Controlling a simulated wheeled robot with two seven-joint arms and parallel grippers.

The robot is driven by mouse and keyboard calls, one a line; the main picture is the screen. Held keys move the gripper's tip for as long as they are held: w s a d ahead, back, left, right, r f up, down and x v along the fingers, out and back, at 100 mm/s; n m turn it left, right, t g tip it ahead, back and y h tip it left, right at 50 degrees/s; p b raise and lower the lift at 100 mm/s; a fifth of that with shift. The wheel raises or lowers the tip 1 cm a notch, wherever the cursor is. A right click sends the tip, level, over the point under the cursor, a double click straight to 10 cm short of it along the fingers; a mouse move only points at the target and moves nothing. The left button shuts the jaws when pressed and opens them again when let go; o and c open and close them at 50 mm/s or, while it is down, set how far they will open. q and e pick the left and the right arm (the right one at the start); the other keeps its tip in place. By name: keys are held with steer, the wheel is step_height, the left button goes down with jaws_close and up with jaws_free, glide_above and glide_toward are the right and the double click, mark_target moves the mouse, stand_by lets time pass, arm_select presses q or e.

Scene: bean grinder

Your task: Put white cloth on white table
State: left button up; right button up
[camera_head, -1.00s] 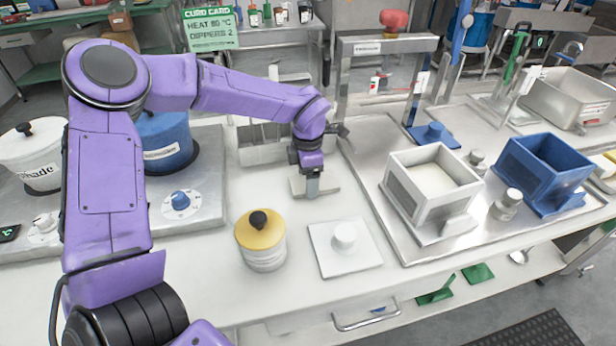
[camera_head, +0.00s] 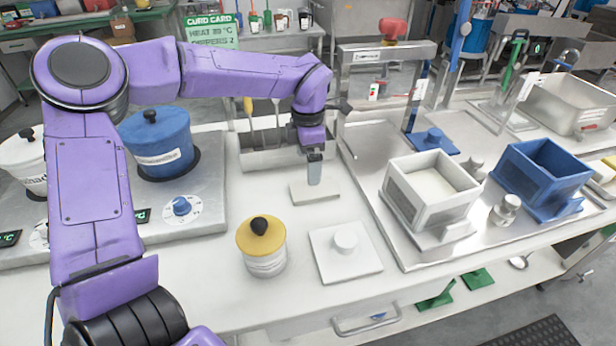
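A flat white piece (camera_head: 328,194), which looks like the folded white cloth, lies on the white table (camera_head: 215,300) in front of a grey metal utensil holder. My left gripper (camera_head: 314,180) points down just over this piece, with its fingertips at or slightly above its top. The fingers show edge-on, so I cannot see whether they are parted. My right gripper is out of view.
A yellow-lidded jar (camera_head: 263,265) and a white square lid with a knob (camera_head: 345,268) stand in front. A blue pot (camera_head: 157,140) is on the left. White (camera_head: 420,212) and blue (camera_head: 543,190) square moulds stand on the metal tray at right.

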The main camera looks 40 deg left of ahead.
arm_select(q)
step_height(320, 180, up, 4)
steer(key=shift+r, duration=0.25)
